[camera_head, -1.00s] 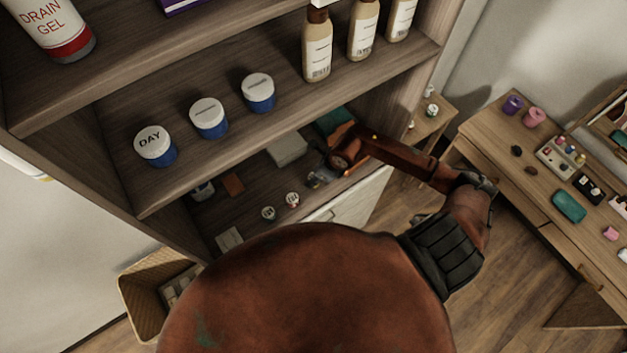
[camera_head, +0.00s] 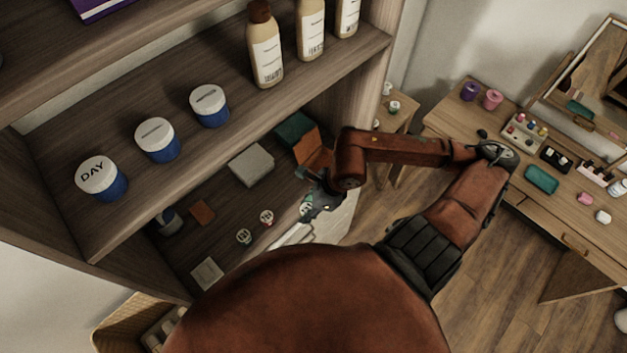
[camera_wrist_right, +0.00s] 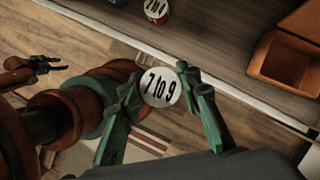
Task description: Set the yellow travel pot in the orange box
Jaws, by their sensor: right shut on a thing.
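My right gripper (camera_head: 318,200) is at the front edge of the low shelf, and its fingers also show in the right wrist view (camera_wrist_right: 160,95). It is shut on a small pot with a round white lid marked "7 to 9" (camera_wrist_right: 160,87); the lid hides the pot's side, so its colour is unclear. The pot is held in front of the shelf edge, above the floor. The orange box (camera_wrist_right: 285,68) stands open on the shelf, to the right of the gripper in the wrist view; in the head view it shows partly behind my arm (camera_head: 307,146). My left gripper (camera_wrist_right: 42,66) shows small at left.
Two other small lidded pots (camera_head: 267,217) (camera_head: 244,236) stand on the low shelf. A grey box (camera_head: 251,165) and a teal box (camera_head: 294,128) stand farther back. The shelf above (camera_head: 185,185) overhangs them. A wicker basket (camera_head: 125,325) is on the floor.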

